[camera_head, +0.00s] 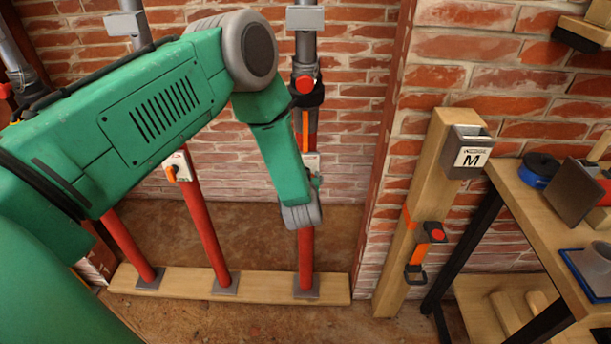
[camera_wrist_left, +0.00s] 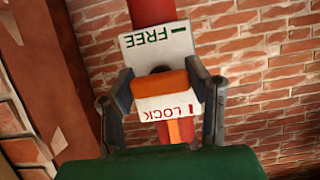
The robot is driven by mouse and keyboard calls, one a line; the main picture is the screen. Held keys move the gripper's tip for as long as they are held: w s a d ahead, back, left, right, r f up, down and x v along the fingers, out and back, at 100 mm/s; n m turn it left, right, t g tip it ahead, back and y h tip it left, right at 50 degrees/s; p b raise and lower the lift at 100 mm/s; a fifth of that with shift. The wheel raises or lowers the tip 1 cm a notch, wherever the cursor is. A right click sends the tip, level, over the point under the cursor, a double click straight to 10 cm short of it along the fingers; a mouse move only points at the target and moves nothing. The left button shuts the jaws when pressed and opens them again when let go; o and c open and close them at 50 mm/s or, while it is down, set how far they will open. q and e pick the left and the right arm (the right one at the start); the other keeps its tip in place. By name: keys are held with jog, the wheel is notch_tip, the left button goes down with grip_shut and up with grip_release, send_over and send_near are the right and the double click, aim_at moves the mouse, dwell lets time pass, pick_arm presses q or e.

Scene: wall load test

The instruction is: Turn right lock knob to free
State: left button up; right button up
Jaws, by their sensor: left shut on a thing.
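The right lock knob (camera_wrist_left: 160,86) is an orange bar on a white plate (camera_wrist_left: 158,45) in the left wrist view. The plate reads FREE and LOCK, upside down there. The bar lies nearly crosswise between the two words, slightly tilted. My left gripper (camera_wrist_left: 166,92) has a dark finger at each end of the bar and is shut on it. In the head view the plate's edge (camera_head: 311,160) shows on the right red prop (camera_head: 306,262); my green arm hides the knob and most of the gripper. My right gripper is not in view.
Two more red props (camera_head: 209,238) (camera_head: 130,246) stand left on the wooden sill (camera_head: 255,286). The middle one has an orange knob on a white plate (camera_head: 178,166). A wooden post (camera_head: 428,190) and a workbench (camera_head: 535,218) stand right. Brick wall is behind.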

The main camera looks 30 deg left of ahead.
pick_arm(q)
jog(key=shift+s+d+f, duration=0.1)
jog(key=shift+s+f, duration=0.2)
jog(key=shift+f, duration=0.05)
jog(key=o, duration=1.2)
jog(key=shift+w+r, duration=0.15)
jog(key=v, duration=1.2)
jog(key=shift+w, duration=0.1)
